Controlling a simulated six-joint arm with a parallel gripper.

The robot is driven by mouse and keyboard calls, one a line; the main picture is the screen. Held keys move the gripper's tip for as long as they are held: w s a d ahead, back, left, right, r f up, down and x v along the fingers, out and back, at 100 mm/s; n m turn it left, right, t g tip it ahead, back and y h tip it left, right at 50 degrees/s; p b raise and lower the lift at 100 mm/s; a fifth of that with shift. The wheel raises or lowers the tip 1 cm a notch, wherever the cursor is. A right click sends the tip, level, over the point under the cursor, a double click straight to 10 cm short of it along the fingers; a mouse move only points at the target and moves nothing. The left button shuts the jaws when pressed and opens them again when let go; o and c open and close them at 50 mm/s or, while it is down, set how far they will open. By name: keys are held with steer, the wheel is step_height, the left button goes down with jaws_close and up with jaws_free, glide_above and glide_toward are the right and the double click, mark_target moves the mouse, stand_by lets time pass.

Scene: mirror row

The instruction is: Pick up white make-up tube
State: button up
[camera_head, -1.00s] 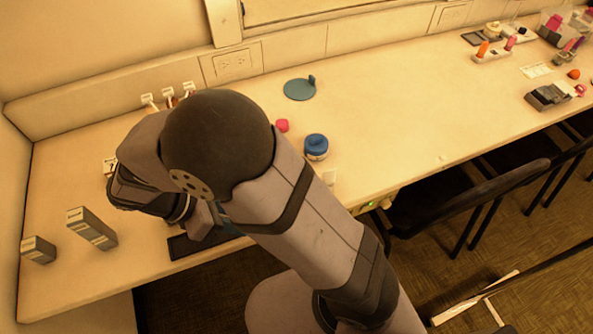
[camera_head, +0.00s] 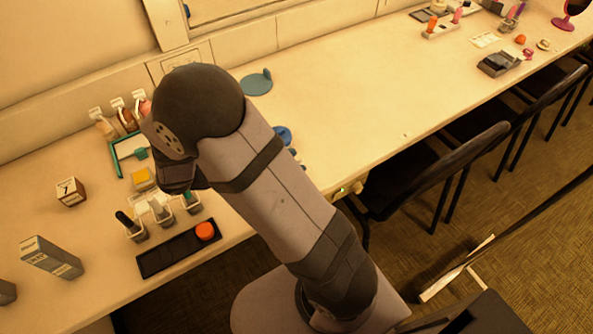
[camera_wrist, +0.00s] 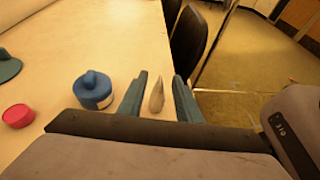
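In the wrist view, a small pale, pointed tube (camera_wrist: 157,96), which looks like the white make-up tube, stands near the table's front edge. My gripper (camera_wrist: 158,92) is open, its two teal fingers on either side of the tube in the picture, with gaps on both sides. I cannot tell whether the tube is fully between the fingers or just beyond them. In the head view my own arm hides the gripper and I cannot make out the tube.
A blue jar (camera_wrist: 93,90) stands just left of the fingers, with a pink-red round item (camera_wrist: 18,116) farther left. A black tray (camera_head: 180,250) and several small bottles stand front left. Chairs (camera_head: 430,178) line the front edge. The table's middle (camera_head: 370,90) is clear.

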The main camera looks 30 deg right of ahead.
mark_target(303, 160)
steer(key=shift+p+x, duration=0.35)
steer(key=shift+x, duration=2.75)
jaws_close()
